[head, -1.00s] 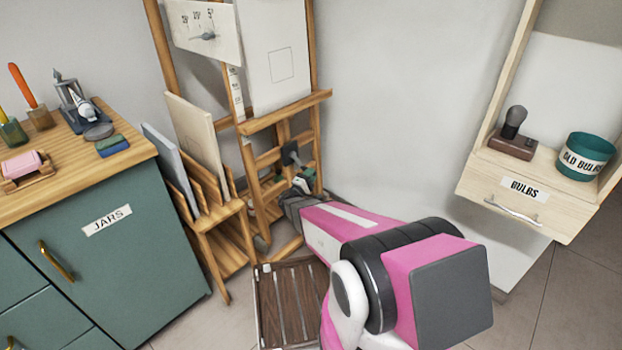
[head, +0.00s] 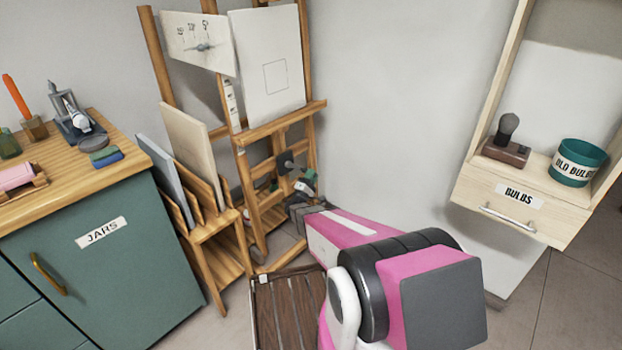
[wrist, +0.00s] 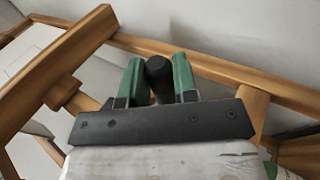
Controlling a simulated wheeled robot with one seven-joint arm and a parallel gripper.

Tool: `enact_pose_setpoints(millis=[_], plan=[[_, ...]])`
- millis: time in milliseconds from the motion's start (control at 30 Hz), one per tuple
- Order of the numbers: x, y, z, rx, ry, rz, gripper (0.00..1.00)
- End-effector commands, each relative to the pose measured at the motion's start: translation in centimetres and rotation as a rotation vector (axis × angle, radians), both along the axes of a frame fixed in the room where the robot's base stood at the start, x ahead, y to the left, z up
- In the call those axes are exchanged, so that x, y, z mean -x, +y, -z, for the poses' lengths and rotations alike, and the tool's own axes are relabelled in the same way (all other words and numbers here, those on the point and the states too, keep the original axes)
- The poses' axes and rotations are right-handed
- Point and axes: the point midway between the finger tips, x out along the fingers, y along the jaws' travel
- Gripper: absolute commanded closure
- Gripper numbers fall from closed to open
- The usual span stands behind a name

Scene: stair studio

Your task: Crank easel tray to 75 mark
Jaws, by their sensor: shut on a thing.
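The wooden easel (head: 309,60) stands against the back wall, its tray (head: 284,121) a horizontal ledge under a white canvas (head: 270,85). A pale panel (head: 190,32) at the upper left carries small marks and a grey pointer; its figures are too small to read surely. A marked strip (head: 231,103) runs along the easel's post. My gripper (head: 303,183) is low at the easel, below the tray, by a dark crank plate (head: 285,160). In the wrist view its green fingers stand either side of a black crank handle (wrist: 158,68) and are shut on it.
A rack with boards (head: 190,150) stands left of the easel, beside a green cabinet (head: 110,275). A slatted wooden item (head: 290,310) lies on the floor near my arm. A shelf with a BULBS drawer (head: 515,205) is at the right. Bare wall lies between.

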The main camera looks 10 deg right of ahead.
Motion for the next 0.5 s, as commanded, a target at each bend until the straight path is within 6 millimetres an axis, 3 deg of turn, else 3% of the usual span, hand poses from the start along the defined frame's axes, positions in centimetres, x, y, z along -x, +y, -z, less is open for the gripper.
enact_pose_setpoints(millis=[33,433,467,500], plan=[[-0.73,-0.82,1.17,-0.022,0.018,0.01,1.0],[-0.79,-0.83,1.09,-0.017,0.014,0.009,1.0],[-0.79,-0.83,1.09,-0.017,0.014,0.009,0.66],[-0.8,-0.84,1.08,-0.018,0.014,0.009,0.53]])
